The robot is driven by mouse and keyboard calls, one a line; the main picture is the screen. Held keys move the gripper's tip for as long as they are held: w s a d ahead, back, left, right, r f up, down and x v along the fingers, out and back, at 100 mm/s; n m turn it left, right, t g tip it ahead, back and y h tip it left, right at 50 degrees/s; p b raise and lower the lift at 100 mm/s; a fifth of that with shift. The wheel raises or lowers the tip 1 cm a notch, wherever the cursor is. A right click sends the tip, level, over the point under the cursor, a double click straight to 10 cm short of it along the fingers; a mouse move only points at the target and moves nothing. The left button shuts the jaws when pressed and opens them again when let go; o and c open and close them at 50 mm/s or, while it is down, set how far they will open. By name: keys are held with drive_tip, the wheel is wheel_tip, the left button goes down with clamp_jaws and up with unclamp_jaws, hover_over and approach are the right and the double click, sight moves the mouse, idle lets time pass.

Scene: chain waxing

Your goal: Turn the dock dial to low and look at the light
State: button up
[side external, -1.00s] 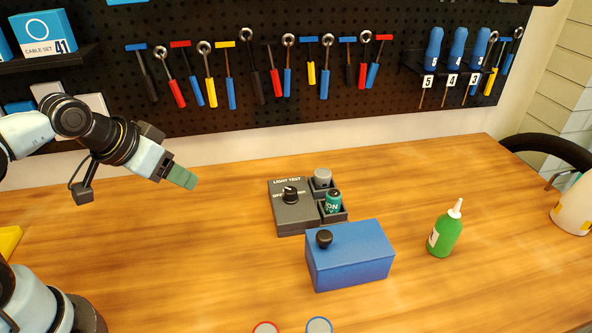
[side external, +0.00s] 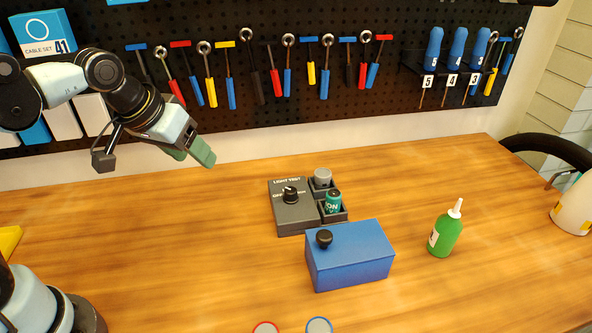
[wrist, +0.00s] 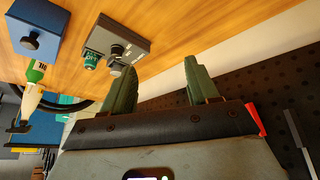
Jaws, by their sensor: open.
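The dark grey light-test dock (side external: 296,218) stands on the table, with a black dial (side external: 290,194) on its top face. A grey-capped item (side external: 322,177) and a teal cylinder marked "ON" (side external: 333,201) sit in the two compartments on its right. The dock also shows in the wrist view (wrist: 128,38), at the upper middle. The dial's exact setting is too small to read. My gripper (side external: 190,158) is in the air to the left of and above the dock, apart from it. Its green fingers are spread with nothing between them, as the wrist view (wrist: 157,85) also shows.
A blue box (side external: 350,258) with a black knob stands just in front of the dock. A green bottle (side external: 444,236) stands to the right. A pegboard (side external: 330,90) with hanging tools rises behind the table.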

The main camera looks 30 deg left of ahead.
drive_tip(key=w+d+r+n+g, duration=0.35)
drive_tip(key=w+d, duration=0.25)
drive_tip(key=w, duration=0.2)
drive_tip(key=n+g, duration=0.2)
drive_tip(key=n, duration=0.2)
hover_over(291, 190)
wheel_tip(291, 190, down, 4)
wheel_tip(291, 190, down, 12)
drive_tip(key=shift+r, duration=0.15)
drive_tip(key=shift+m, duration=0.25)
drive_tip(key=c, duration=1)
